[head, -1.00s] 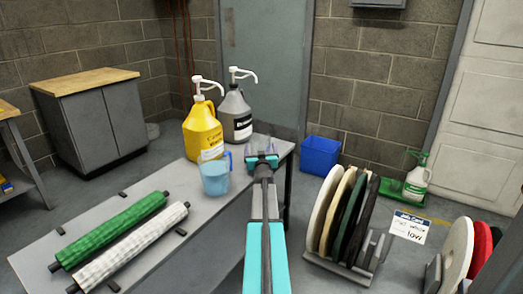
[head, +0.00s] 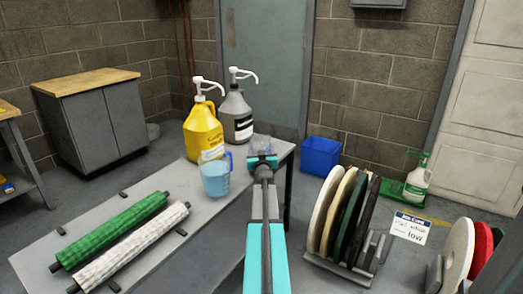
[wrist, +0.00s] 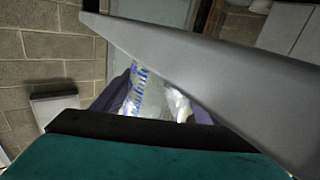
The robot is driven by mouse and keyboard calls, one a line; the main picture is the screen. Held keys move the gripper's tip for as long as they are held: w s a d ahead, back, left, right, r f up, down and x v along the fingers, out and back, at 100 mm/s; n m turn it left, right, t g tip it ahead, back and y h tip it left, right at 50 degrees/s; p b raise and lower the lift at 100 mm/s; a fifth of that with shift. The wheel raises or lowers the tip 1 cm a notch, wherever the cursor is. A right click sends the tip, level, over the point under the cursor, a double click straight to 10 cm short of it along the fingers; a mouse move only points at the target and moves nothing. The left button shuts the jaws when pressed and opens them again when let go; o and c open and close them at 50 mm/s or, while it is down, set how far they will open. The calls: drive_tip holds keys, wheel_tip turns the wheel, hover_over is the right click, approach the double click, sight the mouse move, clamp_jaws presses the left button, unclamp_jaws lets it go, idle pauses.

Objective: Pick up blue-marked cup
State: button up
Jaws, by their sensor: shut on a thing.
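The clear cup with blue markings (wrist: 136,92) shows between my fingers in the wrist view. In the head view it is a small translucent shape (head: 262,144) at the far end of the grey bench, just past my gripper. My gripper (head: 262,158) is shut on the cup; in the wrist view the dark purple fingers (wrist: 160,108) lie on both sides of it. The cup's lower part is hidden by my gripper, so I cannot tell whether it touches the bench.
A light-blue jug (head: 215,179) stands just left of my gripper. A yellow pump jug (head: 203,135) and a grey pump jug (head: 236,120) stand behind. Green (head: 112,230) and white (head: 132,246) rollers lie on the bench (head: 100,215). Round pads (head: 325,215) stand in a rack at right.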

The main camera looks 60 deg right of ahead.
sight(261, 140)
drive_tip(key=shift+r, duration=0.1)
drive_tip(key=shift+r+p, duration=1.05)
drive_tip(key=shift+r, duration=0.4)
drive_tip(key=r+p+v, duration=0.2)
drive_tip(key=p+v, duration=0.1)
drive_tip(key=v, duration=1.3)
drive_tip(key=shift+s+d, duration=0.25)
drive_tip(key=shift+s, duration=0.15)
drive_tip(key=shift+r+p, duration=0.1)
drive_tip(key=shift+p, duration=0.2)
